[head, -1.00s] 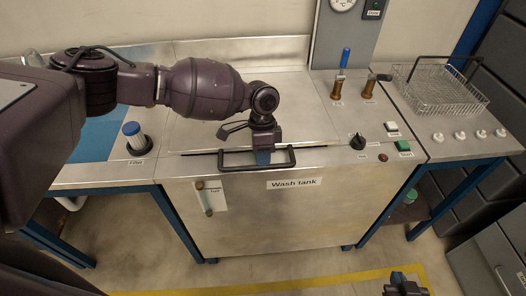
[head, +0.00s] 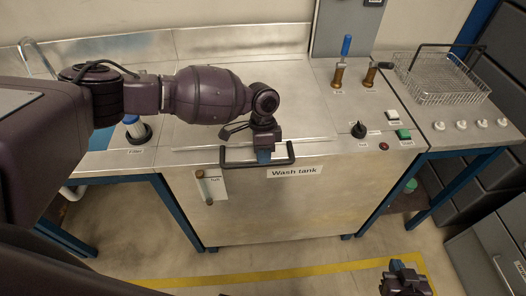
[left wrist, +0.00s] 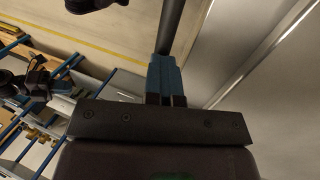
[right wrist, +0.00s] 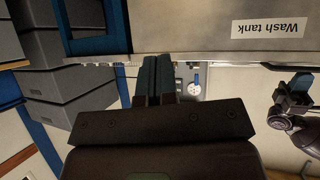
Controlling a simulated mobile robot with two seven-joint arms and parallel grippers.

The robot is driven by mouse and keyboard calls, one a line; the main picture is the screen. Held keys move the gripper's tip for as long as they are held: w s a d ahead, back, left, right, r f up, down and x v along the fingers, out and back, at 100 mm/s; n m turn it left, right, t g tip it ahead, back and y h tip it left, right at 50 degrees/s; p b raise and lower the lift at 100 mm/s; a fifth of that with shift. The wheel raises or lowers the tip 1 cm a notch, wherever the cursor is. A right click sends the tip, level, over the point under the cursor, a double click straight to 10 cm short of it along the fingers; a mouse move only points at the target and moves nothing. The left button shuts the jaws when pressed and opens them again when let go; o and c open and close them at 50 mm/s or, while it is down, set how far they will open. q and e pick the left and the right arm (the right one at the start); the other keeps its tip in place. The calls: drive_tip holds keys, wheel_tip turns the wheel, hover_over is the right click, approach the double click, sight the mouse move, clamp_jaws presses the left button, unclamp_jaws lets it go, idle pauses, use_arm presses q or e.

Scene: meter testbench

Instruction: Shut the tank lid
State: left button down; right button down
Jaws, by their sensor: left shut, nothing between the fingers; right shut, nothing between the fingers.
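The tank lid (head: 255,95) is a flat metal plate on top of the wash tank (head: 270,205). It lies level with the bench top, and I see no dark gap along its front edge. Its black bar handle (head: 232,164) is at the front edge. My left gripper (head: 264,157) is shut and empty, pointing down at the handle. In the left wrist view its blue fingertips (left wrist: 165,65) meet the dark handle bar (left wrist: 172,22); exact contact is unclear. My right gripper (head: 397,270) is shut and empty, low in front of the bench; its fingers (right wrist: 155,70) also show in the right wrist view.
A wire basket (head: 440,80) sits at the right. A blue-topped filter (head: 134,125) is at the left. The floor in front is clear.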

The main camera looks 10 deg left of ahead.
use_arm(q)
drive_tip(key=s+d+p+v, duration=0.1)
drive_tip(key=p+v, duration=0.1)
drive_tip(key=v, duration=1.1)
drive_tip(key=shift+a+r, duration=0.35)
drive_tip(key=shift+r, duration=0.3)
